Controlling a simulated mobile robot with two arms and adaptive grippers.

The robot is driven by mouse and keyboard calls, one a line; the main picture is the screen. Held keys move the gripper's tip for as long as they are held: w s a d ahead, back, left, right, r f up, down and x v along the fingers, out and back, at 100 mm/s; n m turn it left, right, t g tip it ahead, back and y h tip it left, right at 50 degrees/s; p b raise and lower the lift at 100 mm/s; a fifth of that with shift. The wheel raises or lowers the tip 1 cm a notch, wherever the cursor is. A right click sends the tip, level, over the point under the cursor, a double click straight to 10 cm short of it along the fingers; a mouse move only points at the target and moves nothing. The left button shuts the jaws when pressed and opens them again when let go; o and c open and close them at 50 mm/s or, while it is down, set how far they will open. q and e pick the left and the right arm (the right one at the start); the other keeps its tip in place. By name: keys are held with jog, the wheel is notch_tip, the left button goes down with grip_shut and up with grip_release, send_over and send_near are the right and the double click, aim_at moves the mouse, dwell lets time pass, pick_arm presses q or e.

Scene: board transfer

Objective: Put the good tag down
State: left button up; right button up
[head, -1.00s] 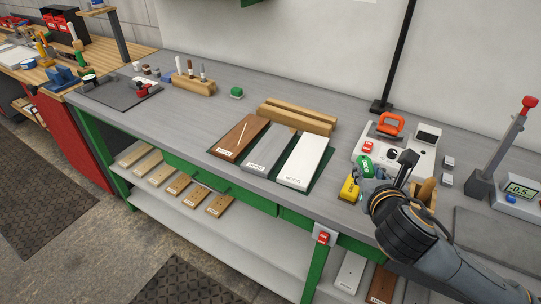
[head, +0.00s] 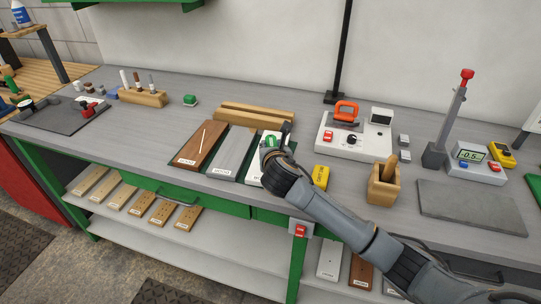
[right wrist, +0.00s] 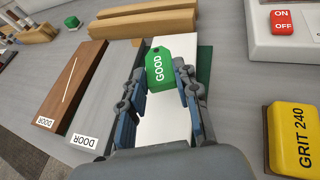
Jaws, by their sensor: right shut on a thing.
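The good tag (right wrist: 159,68) is green with white letters reading GOOD. It sits between the fingertips of my right gripper (right wrist: 160,82), which is shut on it. In the head view my right gripper (head: 274,150) is over the white board (head: 253,172), the rightmost of three boards lying on the bench, and the tag shows there as a small green patch. In the right wrist view the white board (right wrist: 163,124) lies below the tag. I cannot tell whether the tag touches the board. My left gripper is out of view.
A grey board (head: 233,152) and a brown board (head: 201,144) lie left of the white one. A wooden rail (head: 256,115) is behind them. A yellow GRIT 240 block (head: 321,176), a wooden box (head: 383,188) and a white switch unit (head: 345,143) stand to the right.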

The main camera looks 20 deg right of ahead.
jog(key=shift+w+a+f, duration=0.1)
jog(key=shift+w+f, duration=0.05)
jog(key=shift+f, duration=0.8)
jog(key=shift+w+a+f, duration=0.1)
jog(key=shift+f, duration=0.85)
jog(key=shift+f, duration=0.1)
jog(key=o, duration=0.9)
jog(key=v, duration=1.2)
